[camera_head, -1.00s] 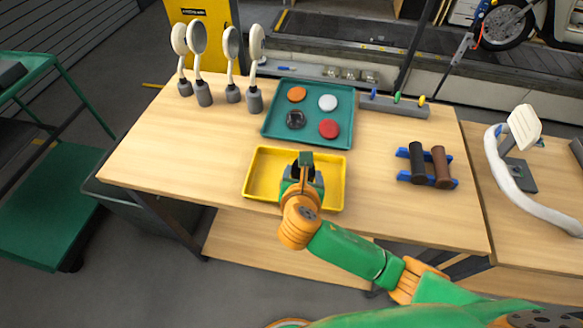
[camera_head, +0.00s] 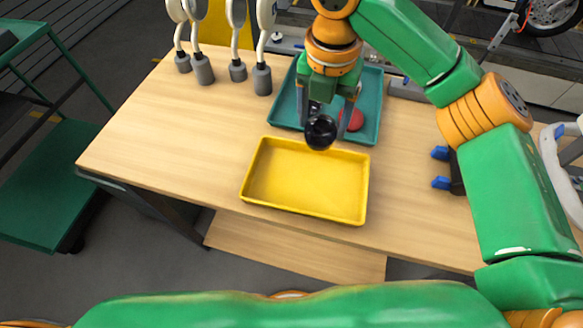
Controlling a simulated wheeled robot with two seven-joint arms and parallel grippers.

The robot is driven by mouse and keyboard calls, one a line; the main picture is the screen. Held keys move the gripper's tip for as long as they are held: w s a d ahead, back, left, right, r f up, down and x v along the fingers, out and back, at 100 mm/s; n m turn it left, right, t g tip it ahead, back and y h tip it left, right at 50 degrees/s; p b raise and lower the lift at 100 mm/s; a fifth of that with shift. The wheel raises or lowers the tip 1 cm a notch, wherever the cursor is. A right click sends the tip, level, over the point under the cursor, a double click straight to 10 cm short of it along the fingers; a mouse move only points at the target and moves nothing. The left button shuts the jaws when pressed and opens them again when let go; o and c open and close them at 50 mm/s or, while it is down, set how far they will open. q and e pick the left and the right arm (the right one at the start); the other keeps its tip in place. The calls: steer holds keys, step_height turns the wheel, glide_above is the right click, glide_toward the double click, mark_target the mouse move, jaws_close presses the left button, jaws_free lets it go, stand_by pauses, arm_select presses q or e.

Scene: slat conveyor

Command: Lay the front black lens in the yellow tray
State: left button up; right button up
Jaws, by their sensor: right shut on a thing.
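My right gripper (camera_head: 328,122) points down from above and is shut on the black lens (camera_head: 320,133). The lens is round and glossy. It hangs between the fingers and overlaps, in the picture, the far edge of the yellow tray (camera_head: 268,160) and the near edge of the teal tray. The yellow tray lies on the table's front part and is empty. The teal tray (camera_head: 284,116) lies behind it, partly hidden by my right arm. A red lens (camera_head: 353,120) shows in it; the orange and white ones are hidden. My left gripper is not in view.
Several mirrors on grey bases (camera_head: 262,80) stand at the back left. Blue holders (camera_head: 441,183) at the right are mostly hidden by my arm. The wooden table (camera_head: 165,135) is clear left of the yellow tray. A green cart (camera_head: 50,190) stands at far left.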

mark_target(283, 175)
steer(key=a+f, duration=0.1)
steer(key=a, duration=0.1)
steer(key=s+a+f, duration=0.1)
steer(key=a+f, duration=0.1)
steer(key=s+a+f, duration=0.1)
steer(key=a+f, duration=0.1)
steer(key=shift+f+p, duration=0.2)
steer(key=shift+p, duration=0.2)
steer(key=f, duration=0.1)
steer(key=f+p, duration=0.1)
steer(key=f, duration=0.1)
steer(key=s+a+f, duration=0.1)
steer(key=shift+a+f, duration=0.1)
steer(key=shift+f, duration=0.4)
steer(key=o, duration=1)
steer(key=shift+o, duration=1.1)
steer(key=shift+w, duration=0.15)
step_height(283, 175, up, 12)
steer(key=shift+s, duration=0.2)
steer(key=shift+a, duration=0.1)
